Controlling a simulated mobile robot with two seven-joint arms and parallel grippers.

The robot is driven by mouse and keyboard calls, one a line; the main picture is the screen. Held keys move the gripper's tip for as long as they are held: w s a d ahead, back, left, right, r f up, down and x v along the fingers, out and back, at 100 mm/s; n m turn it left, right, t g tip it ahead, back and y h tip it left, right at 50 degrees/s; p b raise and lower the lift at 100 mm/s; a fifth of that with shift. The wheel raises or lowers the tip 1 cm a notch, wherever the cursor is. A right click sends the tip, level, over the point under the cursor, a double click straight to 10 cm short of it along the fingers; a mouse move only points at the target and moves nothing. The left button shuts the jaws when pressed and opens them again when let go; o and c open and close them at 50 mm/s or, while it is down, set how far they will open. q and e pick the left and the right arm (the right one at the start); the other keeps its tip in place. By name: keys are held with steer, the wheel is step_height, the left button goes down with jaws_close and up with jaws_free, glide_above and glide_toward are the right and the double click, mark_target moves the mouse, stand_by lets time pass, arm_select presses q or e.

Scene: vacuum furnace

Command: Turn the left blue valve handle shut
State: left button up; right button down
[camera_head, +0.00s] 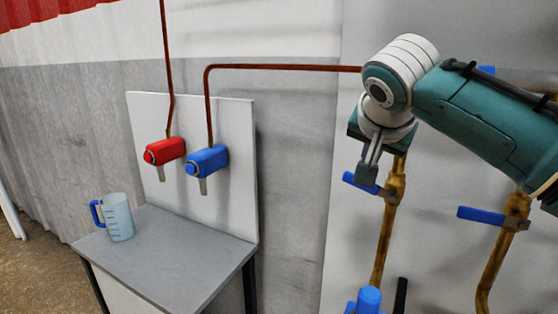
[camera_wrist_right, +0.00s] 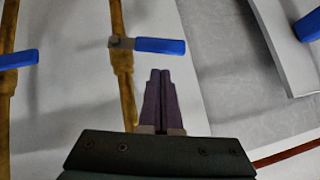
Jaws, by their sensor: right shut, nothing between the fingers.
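The left blue valve handle (camera_head: 350,179) sits on a vertical brass-coloured pipe and points left, roughly across the pipe. It also shows in the right wrist view (camera_wrist_right: 160,45), to the right of its pipe. My right gripper (camera_head: 367,173) is at the handle in the head view and hides part of it. In the right wrist view its fingers (camera_wrist_right: 160,73) are together and empty, with their tips just below the handle in the picture. I cannot tell whether they touch it. My left gripper is not in view.
A second blue handle (camera_head: 481,215) sits on the pipe to the right, also lying across it. A blue knob (camera_head: 369,299) is low on the panel. At left, a grey table (camera_head: 170,250) holds a measuring jug (camera_head: 118,218) beneath a red tap (camera_head: 164,151) and a blue tap (camera_head: 207,160).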

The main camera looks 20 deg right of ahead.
steer(key=shift+w+a+f, duration=0.15)
steer(key=shift+a+f, duration=0.05)
steer(key=shift+f, duration=0.65)
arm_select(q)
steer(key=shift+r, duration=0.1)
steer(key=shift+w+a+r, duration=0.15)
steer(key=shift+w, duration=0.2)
arm_select(e)
steer(key=shift+w+a+f+n+g+h, duration=0.2)
steer(key=shift+w+a+f, duration=0.1)
steer(key=shift+f, duration=0.15)
steer(key=shift+w+a+f+n+g+h, duration=0.15)
steer(key=shift+w+f+g, duration=0.1)
steer(key=shift+f, duration=0.15)
arm_select(q)
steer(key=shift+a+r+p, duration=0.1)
steer(key=shift+p, duration=0.2)
